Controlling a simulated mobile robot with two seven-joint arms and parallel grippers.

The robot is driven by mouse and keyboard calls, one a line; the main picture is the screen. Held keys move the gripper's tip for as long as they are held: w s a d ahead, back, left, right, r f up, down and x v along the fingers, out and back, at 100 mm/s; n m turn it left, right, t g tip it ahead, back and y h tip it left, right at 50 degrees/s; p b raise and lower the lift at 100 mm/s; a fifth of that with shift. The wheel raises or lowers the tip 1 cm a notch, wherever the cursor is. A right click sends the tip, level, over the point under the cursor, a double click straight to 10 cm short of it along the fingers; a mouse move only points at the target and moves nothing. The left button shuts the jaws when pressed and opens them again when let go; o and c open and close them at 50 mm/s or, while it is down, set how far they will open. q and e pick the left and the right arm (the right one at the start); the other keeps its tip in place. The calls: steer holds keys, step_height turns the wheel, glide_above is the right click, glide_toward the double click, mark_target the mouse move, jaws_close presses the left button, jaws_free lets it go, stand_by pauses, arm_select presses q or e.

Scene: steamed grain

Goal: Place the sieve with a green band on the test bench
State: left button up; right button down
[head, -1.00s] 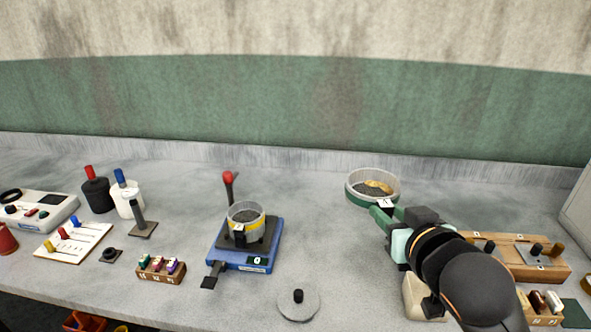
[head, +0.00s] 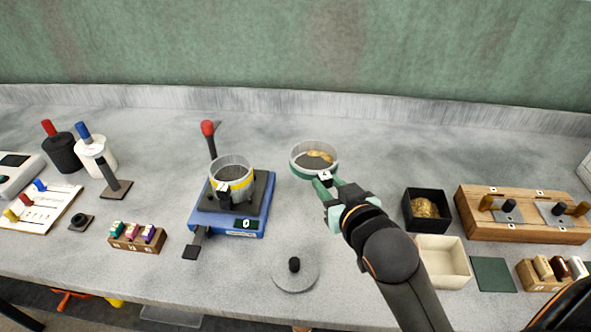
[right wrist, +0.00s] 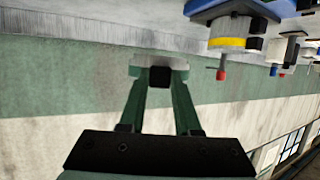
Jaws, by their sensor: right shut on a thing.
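The sieve with a green band (head: 304,172) is a round clear-walled pan with dark mesh and a tan lump of grain in it. It is in the middle of the head view, over the grey bench (head: 400,150). My right gripper (head: 327,184) is shut on its short black handle, at the near right side of the sieve. The black handle (right wrist: 159,77) shows between the fingertips in the right wrist view; the pan does not show clearly there. I cannot tell whether the sieve touches the bench. My left gripper is not in view.
A blue scale (head: 250,215) carries a yellow-banded sieve (head: 232,170) to the left. A red-topped stick (head: 209,130) stands behind it. A round grey lid (head: 295,275) lies in front. A black box (head: 427,222), a cream tray (head: 445,268) and a wooden rack (head: 525,228) stand right.

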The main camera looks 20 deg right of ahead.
steer(key=w+d+f, duration=0.1)
steer(key=w, duration=0.1)
steer(key=w+d+f, duration=0.2)
steer(key=w, duration=0.1)
steer(key=w+d+f, duration=0.1)
steer(key=w+d, duration=0.1)
steer(key=w, duration=0.1)
steer(key=shift+w+f, duration=0.15)
steer(key=w+f, duration=0.1)
steer(key=w+d+f, duration=0.1)
steer(key=f, duration=0.1)
steer(key=w+f+b, duration=0.1)
steer(key=f, duration=0.1)
steer(key=shift+w+d, duration=0.15)
steer(key=shift+d, duration=0.15)
steer(key=f, duration=0.3)
steer(key=shift+w+d+f, duration=0.15)
steer(key=shift+w+d, duration=0.05)
steer(key=shift+w, duration=0.15)
steer(key=shift+f, duration=0.3)
steer(key=shift+f, duration=0.1)
